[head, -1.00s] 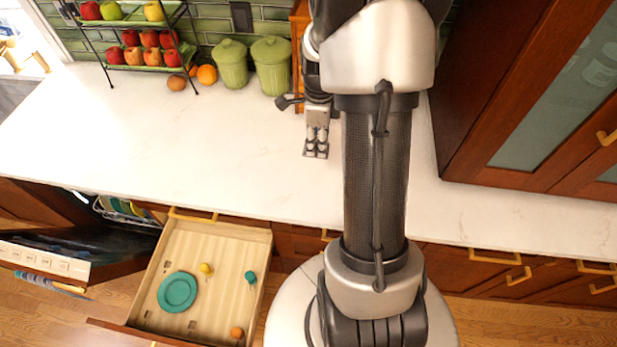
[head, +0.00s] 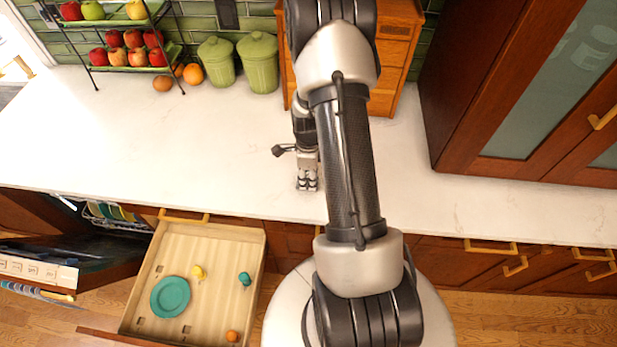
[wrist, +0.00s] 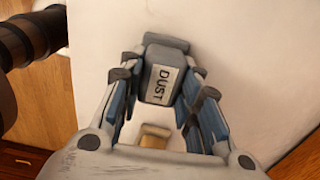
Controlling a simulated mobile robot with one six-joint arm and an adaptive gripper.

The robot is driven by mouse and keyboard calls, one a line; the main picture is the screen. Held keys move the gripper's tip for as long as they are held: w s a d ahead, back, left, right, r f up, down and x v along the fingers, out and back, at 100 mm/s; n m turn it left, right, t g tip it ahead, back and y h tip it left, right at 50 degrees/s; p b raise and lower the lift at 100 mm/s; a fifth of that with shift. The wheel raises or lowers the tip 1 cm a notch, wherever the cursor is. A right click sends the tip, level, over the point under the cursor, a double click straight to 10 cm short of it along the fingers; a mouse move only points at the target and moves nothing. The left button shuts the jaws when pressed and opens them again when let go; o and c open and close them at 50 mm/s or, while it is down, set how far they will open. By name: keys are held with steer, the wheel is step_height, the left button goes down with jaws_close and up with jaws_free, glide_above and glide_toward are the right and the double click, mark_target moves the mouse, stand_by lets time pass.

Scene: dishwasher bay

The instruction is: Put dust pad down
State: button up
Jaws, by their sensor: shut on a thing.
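The dust pad (wrist: 165,52) is a grey block with a white label reading DUST. In the wrist view it sits between the blue-lined fingers of my gripper (wrist: 163,83), which is shut on it. Behind it is the pale countertop. In the head view my gripper (head: 307,183) points down over the white counter (head: 150,140), close to its front edge. The pad cannot be made out there, and I cannot tell whether it touches the counter.
An open drawer (head: 176,255) holds a teal plate (head: 170,297) and small items. An open dishwasher (head: 100,250) is at left. Green canisters (head: 257,62), a fruit rack (head: 120,55) and a wooden cabinet (head: 397,55) stand at the back. The counter's left middle is clear.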

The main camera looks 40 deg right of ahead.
steer(key=shift+f, duration=0.25)
steer(key=o, duration=0.5)
steer(key=shift+f, duration=0.15)
steer(key=o, duration=0.5)
